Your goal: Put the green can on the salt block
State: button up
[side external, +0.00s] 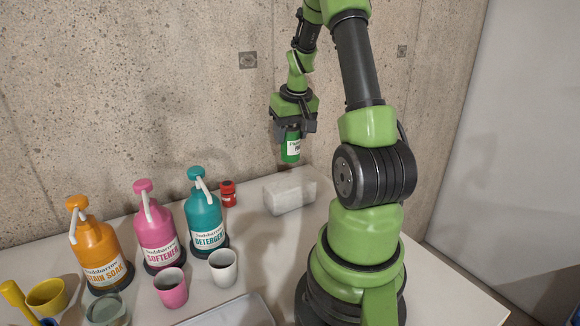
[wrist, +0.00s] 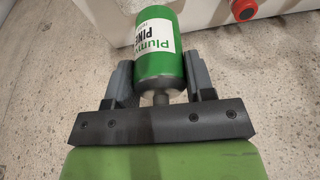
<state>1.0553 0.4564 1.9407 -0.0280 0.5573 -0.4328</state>
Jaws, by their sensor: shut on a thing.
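The green can (side external: 290,149) with a white label hangs in my gripper (side external: 292,130), up in the air near the concrete wall. In the side view it appears above the salt block (side external: 287,195), a pale whitish block lying on the white table, with a visible gap between them. In the wrist view the can (wrist: 158,50) sits between the two dark fingers of my gripper (wrist: 160,78), with its end toward the palm. The fingers are shut on it. I cannot clearly make out the salt block in the wrist view.
A small red jar (side external: 228,193) stands left of the block. Further left are teal (side external: 206,215), pink (side external: 155,228) and orange (side external: 97,245) pump bottles. A white cup (side external: 223,268) and pink cup (side external: 171,288) stand in front. The concrete wall (side external: 180,90) is close behind.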

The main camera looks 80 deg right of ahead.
aim_at(290, 157)
jog(key=shift+f, duration=3.2)
jog(key=shift+f, duration=0.1)
jog(key=o, duration=1)
jog(key=shift+c, duration=0.2)
